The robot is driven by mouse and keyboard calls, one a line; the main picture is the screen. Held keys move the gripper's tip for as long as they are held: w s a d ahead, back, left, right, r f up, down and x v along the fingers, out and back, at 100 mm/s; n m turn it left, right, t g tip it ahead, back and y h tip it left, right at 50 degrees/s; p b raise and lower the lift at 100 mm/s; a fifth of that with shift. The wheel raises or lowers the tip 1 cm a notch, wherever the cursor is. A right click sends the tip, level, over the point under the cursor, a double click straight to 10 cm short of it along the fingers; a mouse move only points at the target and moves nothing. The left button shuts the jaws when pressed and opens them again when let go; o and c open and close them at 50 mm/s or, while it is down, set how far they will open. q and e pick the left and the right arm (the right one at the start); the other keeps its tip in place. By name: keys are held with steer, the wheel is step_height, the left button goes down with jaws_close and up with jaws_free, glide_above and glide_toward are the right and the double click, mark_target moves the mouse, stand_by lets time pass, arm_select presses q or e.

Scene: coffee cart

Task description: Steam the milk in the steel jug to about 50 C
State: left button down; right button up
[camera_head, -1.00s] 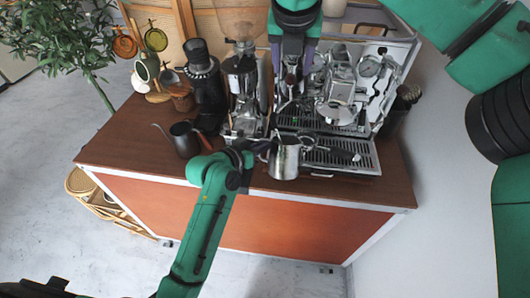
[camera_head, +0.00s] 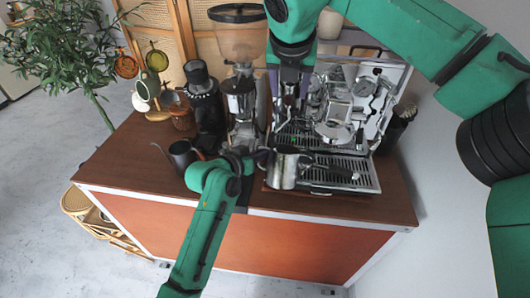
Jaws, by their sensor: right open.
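The steel jug (camera_head: 283,171) is upright at the front left of the espresso machine's drip tray (camera_head: 345,176). My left gripper (camera_head: 263,158) is at the jug's handle side and appears shut on it. The inside of the jug and the milk are too small to make out. The espresso machine (camera_head: 345,105) stands at the back right of the counter. My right gripper (camera_head: 287,118) is open and points down at the left part of the machine, above and behind the jug. It hides much of that side, and I cannot make out the steam wand clearly.
A grinder (camera_head: 241,105) stands left of the machine, with a black device (camera_head: 204,110) beside it. A dark kettle (camera_head: 182,155) is at the counter's left. The wooden counter (camera_head: 125,160) is clear at its left end. A plant (camera_head: 65,55) stands behind.

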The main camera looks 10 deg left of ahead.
mark_target(289, 97)
steer(key=shift+x, duration=2.4)
jaws_close()
